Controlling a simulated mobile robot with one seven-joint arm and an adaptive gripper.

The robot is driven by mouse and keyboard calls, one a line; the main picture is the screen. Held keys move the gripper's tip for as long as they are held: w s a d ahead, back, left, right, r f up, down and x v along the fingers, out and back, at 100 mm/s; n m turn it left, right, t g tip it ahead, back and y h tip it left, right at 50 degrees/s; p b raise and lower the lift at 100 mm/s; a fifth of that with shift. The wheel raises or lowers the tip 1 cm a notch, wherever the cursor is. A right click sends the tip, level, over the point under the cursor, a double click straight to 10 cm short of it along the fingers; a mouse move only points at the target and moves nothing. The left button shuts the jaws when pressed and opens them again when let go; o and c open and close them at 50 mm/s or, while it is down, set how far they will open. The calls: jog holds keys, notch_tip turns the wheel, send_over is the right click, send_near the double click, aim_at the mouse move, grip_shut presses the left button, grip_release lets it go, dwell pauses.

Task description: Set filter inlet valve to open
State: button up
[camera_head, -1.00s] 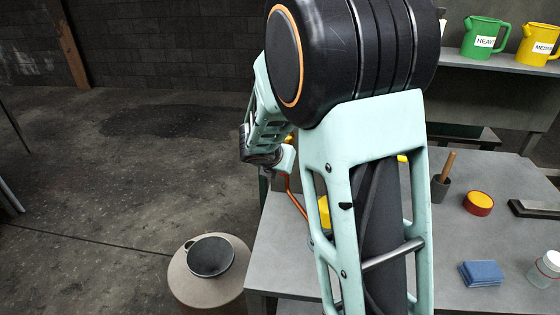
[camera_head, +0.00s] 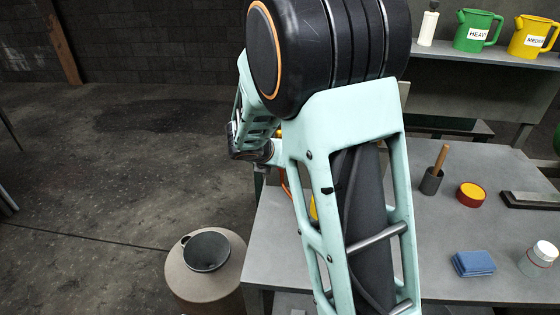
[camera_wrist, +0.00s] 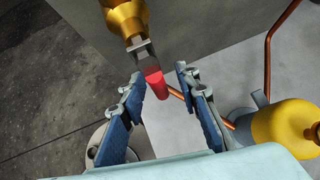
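In the wrist view, a brass valve body (camera_wrist: 126,20) with a grey metal stem and a red handle (camera_wrist: 156,84) shows at the top centre. My gripper (camera_wrist: 159,76) is open, with its two blue-padded fingers on either side of the red handle. I see gaps between the handle and both fingers, and cannot tell how deep the handle sits between them. In the head view my arm hides the valve and the gripper fingers. I see no label that names the valve.
A copper pipe (camera_wrist: 269,62) and a yellow rounded part (camera_wrist: 285,130) stand right in the wrist view. In the head view, a drum with a dark funnel (camera_head: 206,250) stands left of the grey table (camera_head: 430,222).

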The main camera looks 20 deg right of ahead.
jog(key=shift+r, duration=0.15)
jog(key=v, duration=1.2)
